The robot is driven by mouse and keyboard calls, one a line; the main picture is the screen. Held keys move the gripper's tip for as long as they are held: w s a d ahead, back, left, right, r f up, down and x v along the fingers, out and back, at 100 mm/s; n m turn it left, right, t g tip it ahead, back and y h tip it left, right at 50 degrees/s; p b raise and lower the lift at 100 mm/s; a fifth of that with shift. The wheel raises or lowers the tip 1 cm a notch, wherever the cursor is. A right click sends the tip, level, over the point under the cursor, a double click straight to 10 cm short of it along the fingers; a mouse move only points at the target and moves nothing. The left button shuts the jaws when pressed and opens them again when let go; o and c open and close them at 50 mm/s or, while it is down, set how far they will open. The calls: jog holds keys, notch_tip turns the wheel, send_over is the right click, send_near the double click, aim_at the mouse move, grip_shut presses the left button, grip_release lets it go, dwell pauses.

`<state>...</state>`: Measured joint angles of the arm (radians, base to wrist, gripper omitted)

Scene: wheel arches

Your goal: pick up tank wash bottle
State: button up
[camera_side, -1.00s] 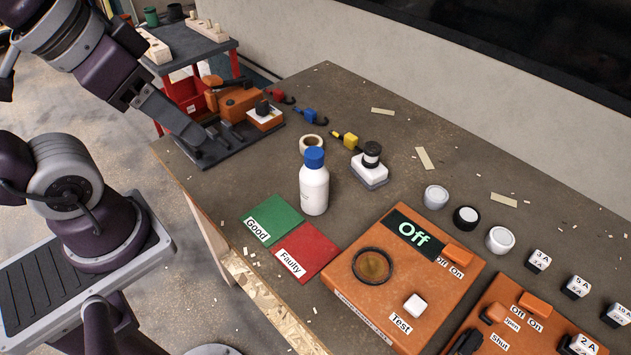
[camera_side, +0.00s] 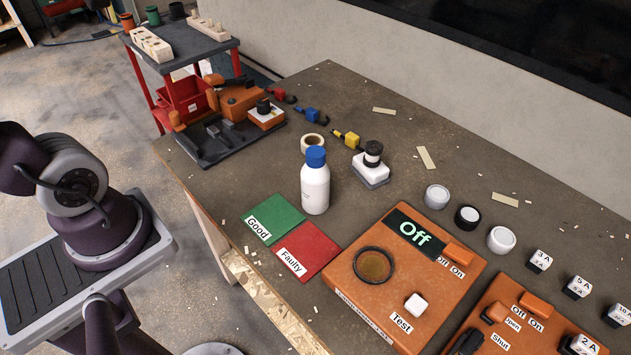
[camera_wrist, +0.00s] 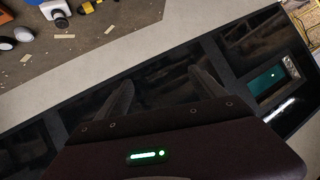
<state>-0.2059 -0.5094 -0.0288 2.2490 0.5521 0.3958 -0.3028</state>
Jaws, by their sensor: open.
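A white bottle with a blue cap (camera_side: 315,186) stands upright on the brown workbench (camera_side: 420,190), just behind the green and red mats. I take it to be the tank wash bottle. My gripper (camera_wrist: 165,85) shows in the wrist view with two dark fingers spread apart and nothing between them. It faces the wall and a dark panel, away from the bottle. The bottle is not visible in the wrist view, and my gripper is out of the side view.
Near the bottle are a green Good mat (camera_side: 272,219), a red Faulty mat (camera_side: 306,251), a tape roll (camera_side: 312,143), a white block with a black top (camera_side: 371,165) and an orange tester reading Off (camera_side: 405,280). A tool tray (camera_side: 225,135) lies at the bench's far left end.

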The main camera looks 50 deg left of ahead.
aim_at(316, 182)
jog(key=w+r+m+t+h, duration=0.2)
jog(key=w+r+m+t, duration=0.1)
jog(key=w, duration=0.5)
jog(key=w+d+f+m+h, duration=0.2)
jog(key=d+f+m+h, duration=0.1)
jog(key=m+h, duration=0.25)
jog(key=s+d+f+m+g+h, duration=0.3)
jog(key=s+d+f+g+h, duration=0.3)
jog(key=s+f+h, duration=0.25)
notch_tip(316, 182, down, 26)
jog(key=x, duration=0.5)
jog(key=a+f+x, duration=0.1)
jog(key=x, duration=0.1)
jog(key=shift+w+d+f, duration=0.15)
jog(key=shift+w+d, duration=0.05)
jog(key=shift+w, duration=0.3)
jog(key=c, duration=1.7)
grip_shut()
